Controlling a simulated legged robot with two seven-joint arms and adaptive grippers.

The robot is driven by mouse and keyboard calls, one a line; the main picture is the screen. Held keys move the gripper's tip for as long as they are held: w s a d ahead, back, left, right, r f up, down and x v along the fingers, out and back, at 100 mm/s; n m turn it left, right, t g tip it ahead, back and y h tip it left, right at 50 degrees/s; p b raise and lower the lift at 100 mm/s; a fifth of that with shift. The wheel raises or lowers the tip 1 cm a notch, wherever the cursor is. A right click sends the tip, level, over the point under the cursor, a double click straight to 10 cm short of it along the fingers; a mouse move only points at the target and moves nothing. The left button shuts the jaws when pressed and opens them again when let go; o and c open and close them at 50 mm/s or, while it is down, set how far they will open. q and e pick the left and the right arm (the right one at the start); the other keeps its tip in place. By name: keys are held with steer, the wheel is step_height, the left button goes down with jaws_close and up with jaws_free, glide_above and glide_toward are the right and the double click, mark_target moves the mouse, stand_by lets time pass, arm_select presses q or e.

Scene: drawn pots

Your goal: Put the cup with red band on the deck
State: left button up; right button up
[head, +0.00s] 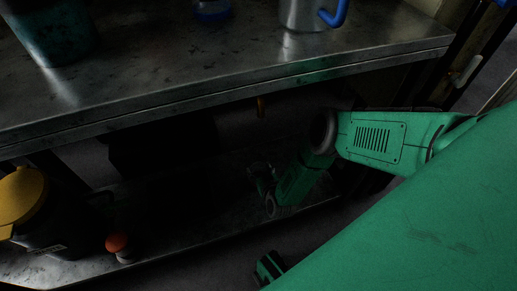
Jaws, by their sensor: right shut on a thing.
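My right arm comes in from the right, and its gripper (262,178) is in the shadow over the lower shelf, below the metal bench top. It is shut on a small, dim thing. The thing is too dark for me to make out its shape or a red band. I cannot pick out the cup with red band for sure anywhere in the head view. The metal bench top (190,85) and the lower shelf (190,235) are both flat surfaces; I cannot tell which is the deck.
A teal pot (55,35), a blue-based vessel (212,10) and a metal mug (303,14) with a blue handle stand on the bench top. A dark container with a yellow lid (22,200) and a small orange-topped object (118,243) are at lower left. The bench edge overhangs my gripper.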

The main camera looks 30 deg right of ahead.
steer(key=shift+s+d+r, duration=0.1)
steer(key=shift+d, duration=0.1)
steer(key=o, duration=1.1)
steer(key=shift+o, duration=0.2)
steer(key=shift+a, duration=0.15)
steer(key=p+v, duration=0.6)
steer(key=v, duration=0.6)
